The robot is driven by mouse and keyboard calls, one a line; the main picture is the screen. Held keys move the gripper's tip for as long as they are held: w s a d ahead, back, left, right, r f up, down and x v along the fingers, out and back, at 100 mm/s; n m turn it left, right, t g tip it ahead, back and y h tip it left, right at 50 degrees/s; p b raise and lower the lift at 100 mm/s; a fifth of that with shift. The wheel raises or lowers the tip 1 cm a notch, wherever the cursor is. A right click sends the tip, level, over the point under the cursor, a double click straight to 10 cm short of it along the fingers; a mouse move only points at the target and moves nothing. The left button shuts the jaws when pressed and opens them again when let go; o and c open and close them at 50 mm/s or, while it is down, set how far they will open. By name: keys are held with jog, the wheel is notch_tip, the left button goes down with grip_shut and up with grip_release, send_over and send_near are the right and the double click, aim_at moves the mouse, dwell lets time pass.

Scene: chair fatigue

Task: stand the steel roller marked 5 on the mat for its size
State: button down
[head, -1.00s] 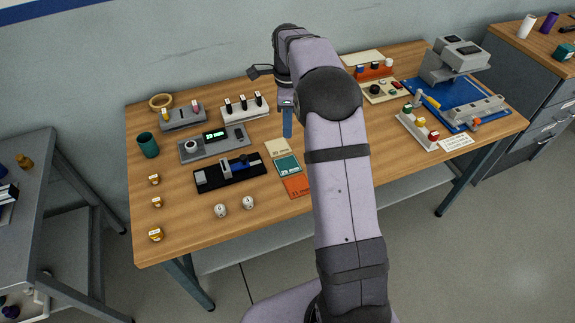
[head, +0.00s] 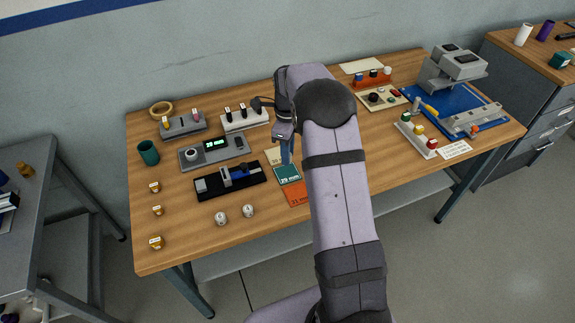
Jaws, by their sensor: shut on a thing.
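My gripper (head: 287,152) points down over the size mats, its fingers shut; the thing between them is too small and covered to make out. Below it are a cream mat (head: 273,157), partly hidden, a teal mat marked 29 mm (head: 288,175) and an orange mat marked 31 mm (head: 297,194), partly behind my arm. The fingertips appear near the teal mat's back edge; I cannot tell whether anything touches it. Two pale steel rollers, a left one (head: 221,218) and a right one (head: 248,211), stand on the bare wood in front. Their marks are too small to read.
A black measuring fixture (head: 247,181) and a grey device with a green display (head: 233,151) lie left of the mats. Three brass pieces (head: 156,242) line the left edge near a green cup (head: 148,152). A blue-based machine (head: 420,98) stands right.

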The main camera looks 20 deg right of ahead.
aim_at(288, 173)
jog(key=shift+f+p, duration=0.7)
jog(key=shift+f, duration=2.3)
jog(key=shift+f, duration=0.15)
jog(key=c, duration=1.5)
grip_release()
